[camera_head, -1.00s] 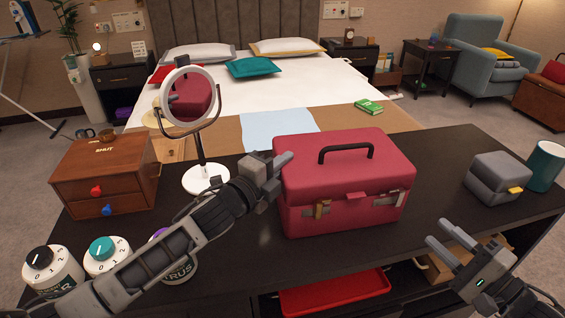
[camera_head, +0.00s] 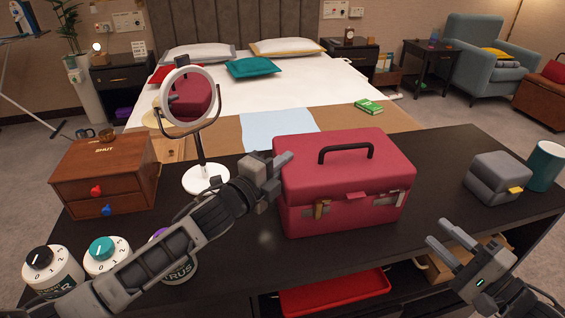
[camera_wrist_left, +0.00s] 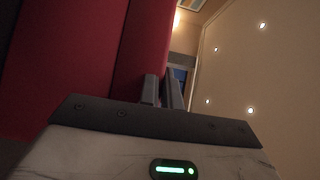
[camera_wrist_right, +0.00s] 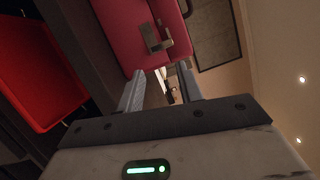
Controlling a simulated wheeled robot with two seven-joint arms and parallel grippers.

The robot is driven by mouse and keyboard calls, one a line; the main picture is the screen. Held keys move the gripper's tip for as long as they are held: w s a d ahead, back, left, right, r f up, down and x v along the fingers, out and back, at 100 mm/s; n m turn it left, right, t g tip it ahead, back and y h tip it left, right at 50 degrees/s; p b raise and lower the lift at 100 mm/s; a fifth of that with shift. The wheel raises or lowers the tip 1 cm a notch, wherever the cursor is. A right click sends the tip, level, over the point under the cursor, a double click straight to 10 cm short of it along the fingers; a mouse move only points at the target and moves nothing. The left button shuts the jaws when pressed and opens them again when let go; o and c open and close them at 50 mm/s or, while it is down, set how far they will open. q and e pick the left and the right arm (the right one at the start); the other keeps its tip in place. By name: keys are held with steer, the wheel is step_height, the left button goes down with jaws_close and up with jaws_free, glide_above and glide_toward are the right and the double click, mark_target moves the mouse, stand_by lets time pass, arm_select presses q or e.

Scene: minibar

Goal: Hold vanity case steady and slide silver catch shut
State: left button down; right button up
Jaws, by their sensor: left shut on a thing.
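The red vanity case (camera_head: 340,180), with a black top handle, stands upright on the dark counter with its lid down. Its front has a gold catch (camera_head: 320,208) at left, a red tab (camera_head: 356,196) in the middle and a silver catch (camera_head: 396,199) at right. My left gripper (camera_head: 286,160) is shut on the case at its upper left side; it also shows in the left wrist view (camera_wrist_left: 161,90), beside the red wall. My right gripper (camera_head: 438,236) is open and empty, in front of the case to the right. A metal catch (camera_wrist_right: 157,38) shows beyond its fingers.
A grey box (camera_head: 497,172) with a yellow clasp and a teal mug (camera_head: 544,165) stand at right. A round mirror (camera_head: 188,98), a wooden drawer box (camera_head: 105,172) and dial-topped jars (camera_head: 52,272) stand at left. A red tray (camera_head: 335,290) lies below the counter.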

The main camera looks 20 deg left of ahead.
mark_target(394, 198)
stand_by(0.3)
steer(key=shift+c, duration=0.6)
steer(key=shift+n+t+h, duration=0.4)
steer(key=shift+t+h, duration=0.1)
steer(key=shift+h, duration=0.3)
steer(key=d, duration=0.1)
steer(key=w+d, duration=0.1)
steer(key=d, duration=0.3)
steer(key=shift+w+d+r, duration=0.1)
steer(key=shift+w+r, duration=0.25)
steer(key=shift+r, duration=0.05)
jaws_close()
steer(key=x, duration=1)
steer(key=a, duration=0.1)
steer(key=s+a, duration=0.1)
steer(key=shift+s+a, duration=0.3)
steer(key=shift+a, duration=0.1)
steer(key=shift+s+a, duration=0.2)
steer(key=shift+a, duration=0.15)
